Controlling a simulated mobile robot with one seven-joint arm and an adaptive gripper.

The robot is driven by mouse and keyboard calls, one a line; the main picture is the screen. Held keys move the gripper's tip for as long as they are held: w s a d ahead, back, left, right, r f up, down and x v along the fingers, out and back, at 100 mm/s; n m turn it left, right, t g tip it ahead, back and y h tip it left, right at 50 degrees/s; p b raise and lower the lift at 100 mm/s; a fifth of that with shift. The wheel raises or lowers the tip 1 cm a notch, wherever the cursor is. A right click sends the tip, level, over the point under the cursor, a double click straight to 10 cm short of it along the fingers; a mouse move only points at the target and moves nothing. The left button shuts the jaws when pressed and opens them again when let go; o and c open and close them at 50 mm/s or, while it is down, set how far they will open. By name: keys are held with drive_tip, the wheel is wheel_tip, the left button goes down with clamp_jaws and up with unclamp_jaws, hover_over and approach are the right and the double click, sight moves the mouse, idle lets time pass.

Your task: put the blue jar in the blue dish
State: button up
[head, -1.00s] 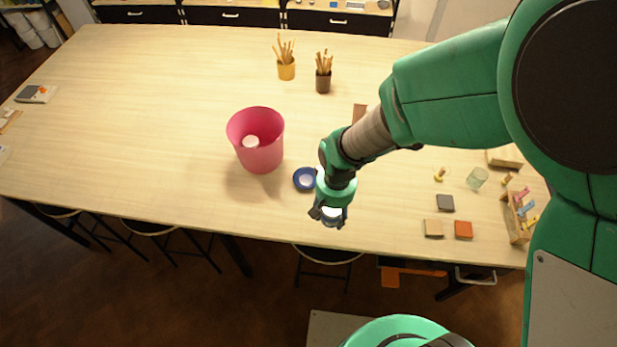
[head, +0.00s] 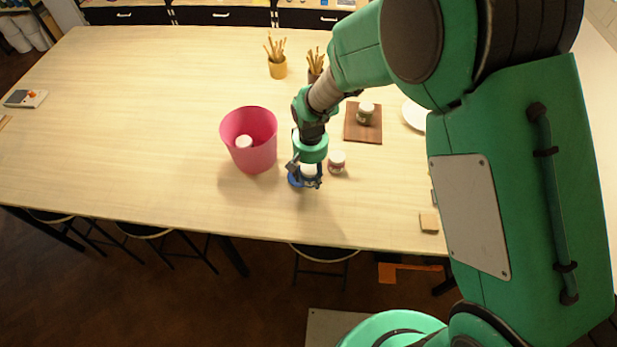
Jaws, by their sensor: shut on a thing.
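My gripper (head: 308,180) is shut on a white-lidded jar, the blue jar (head: 309,170). The fingers hide most of its body, so its colour hardly shows. The blue dish (head: 293,181) is on the table, partly hidden behind my gripper; only its left part shows. My gripper and the jar are over or right at the dish in the head view. I cannot tell whether the jar touches it.
A pink bin (head: 262,158) with a white-lidded thing (head: 244,142) inside stands left. A pinkish jar (head: 337,163) stands close on the right. A greenish jar (head: 366,113) is on a brown board (head: 361,135). Brush pots stand behind.

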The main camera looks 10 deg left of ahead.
sight(308, 178)
drive_tip(key=shift+w+a, duration=0.3)
drive_tip(key=shift+w, duration=0.3)
drive_tip(key=shift+f, duration=1.75)
drive_tip(key=shift+f, duration=0.15)
drive_tip(key=o, duration=1.4)
drive_tip(key=shift+c, duration=0.2)
wheel_tip(308, 178, up, 12)
drive_tip(key=shift+r, duration=0.15)
